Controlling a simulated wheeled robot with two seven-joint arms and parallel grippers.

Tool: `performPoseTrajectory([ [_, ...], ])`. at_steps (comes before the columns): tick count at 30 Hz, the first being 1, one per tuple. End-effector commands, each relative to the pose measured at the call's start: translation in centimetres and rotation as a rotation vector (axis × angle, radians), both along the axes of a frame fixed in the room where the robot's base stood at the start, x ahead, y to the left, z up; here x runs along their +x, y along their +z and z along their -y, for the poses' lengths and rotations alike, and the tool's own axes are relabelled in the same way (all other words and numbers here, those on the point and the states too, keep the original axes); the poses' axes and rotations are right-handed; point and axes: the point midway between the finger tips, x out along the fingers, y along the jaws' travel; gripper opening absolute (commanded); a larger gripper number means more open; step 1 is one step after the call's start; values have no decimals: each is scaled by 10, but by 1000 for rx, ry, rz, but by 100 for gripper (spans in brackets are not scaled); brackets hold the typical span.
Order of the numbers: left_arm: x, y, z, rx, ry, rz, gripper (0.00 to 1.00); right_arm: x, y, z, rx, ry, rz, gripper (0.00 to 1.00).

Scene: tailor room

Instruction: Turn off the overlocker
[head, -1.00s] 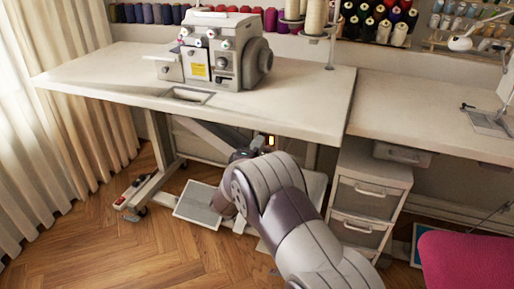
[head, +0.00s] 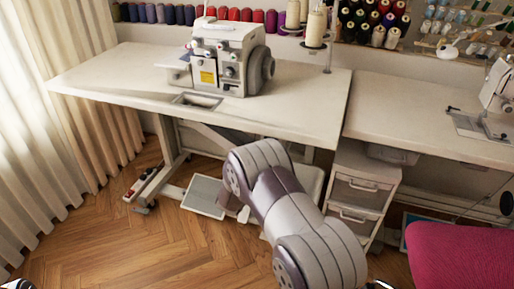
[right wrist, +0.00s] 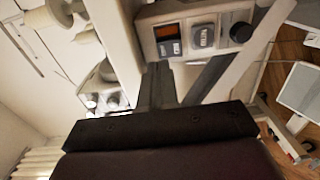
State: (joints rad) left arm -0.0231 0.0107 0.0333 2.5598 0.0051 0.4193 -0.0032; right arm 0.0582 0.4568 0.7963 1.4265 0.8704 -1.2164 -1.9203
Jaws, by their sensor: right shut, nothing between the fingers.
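The overlocker (head: 228,60) stands on the white table (head: 300,105) in the head view. Part of it also shows in the right wrist view (right wrist: 100,88). In the right wrist view a pale control box (right wrist: 187,54) carries an orange-lit switch (right wrist: 169,41), a grey button (right wrist: 203,36) and a round black knob (right wrist: 240,32). My right gripper (right wrist: 158,70) is shut and empty, its tips just below the switch end of the box in that picture; contact cannot be told. In the head view my right arm hides this gripper and the box.
A grey foot pedal (head: 203,195) sits beneath the table between its legs. A drawer unit (head: 360,192) stands right of my arm, with a pink chair (head: 460,255) at bottom right. A beige curtain (head: 90,110) hangs at left. Wooden floor is clear in front.

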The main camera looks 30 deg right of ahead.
Motion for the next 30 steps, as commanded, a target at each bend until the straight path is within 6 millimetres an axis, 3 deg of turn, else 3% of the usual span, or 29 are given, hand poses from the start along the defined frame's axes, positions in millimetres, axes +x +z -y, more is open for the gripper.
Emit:
performPoseTrajectory([
  [6, 0, 17, 0, 0, 0, 0, 43, -32, 5, -39, 0, 5, -8, 0],
  [13, 0, 25, 0, 0, 0, 0, 43, -57, 6, -68, 2, 4, -7, 0],
  [30, 0, 26, 0, 0, 0, 0, 43, -66, 5, -77, 1, 1, -6, 0],
])
